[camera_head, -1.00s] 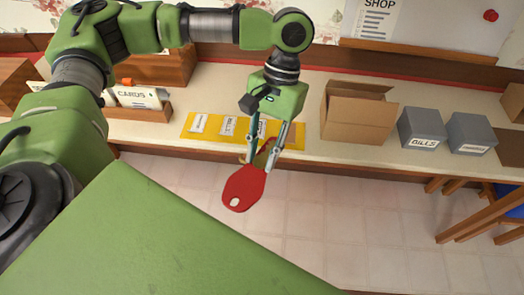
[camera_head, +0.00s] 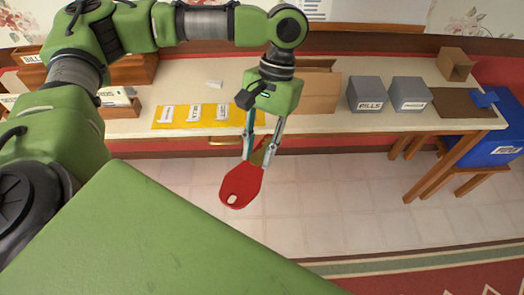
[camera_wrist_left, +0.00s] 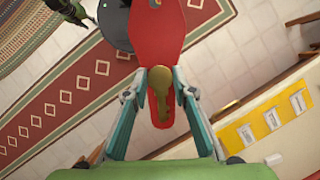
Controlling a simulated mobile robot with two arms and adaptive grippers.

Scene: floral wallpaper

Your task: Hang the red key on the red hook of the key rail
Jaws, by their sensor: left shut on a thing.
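My left gripper (camera_head: 262,157) is shut on the red key (camera_head: 240,186), a brass key with a large red tag. The tag hangs below the fingertips over the floor, in front of the counter, with a pale hole near its lower end. In the left wrist view the brass key (camera_wrist_left: 160,92) shows between the fingers of the left gripper (camera_wrist_left: 160,80), with the red tag (camera_wrist_left: 157,30) beyond it. My right gripper is not in view. No key rail or red hook is visible now.
The counter (camera_head: 200,73) runs along the wall behind the gripper. On it are a yellow labelled strip (camera_head: 180,115), a cardboard box (camera_head: 312,92), grey boxes (camera_head: 366,94) and a brown mat (camera_head: 462,104). A blue bin (camera_head: 492,150) stands at the right. The floor in front is clear.

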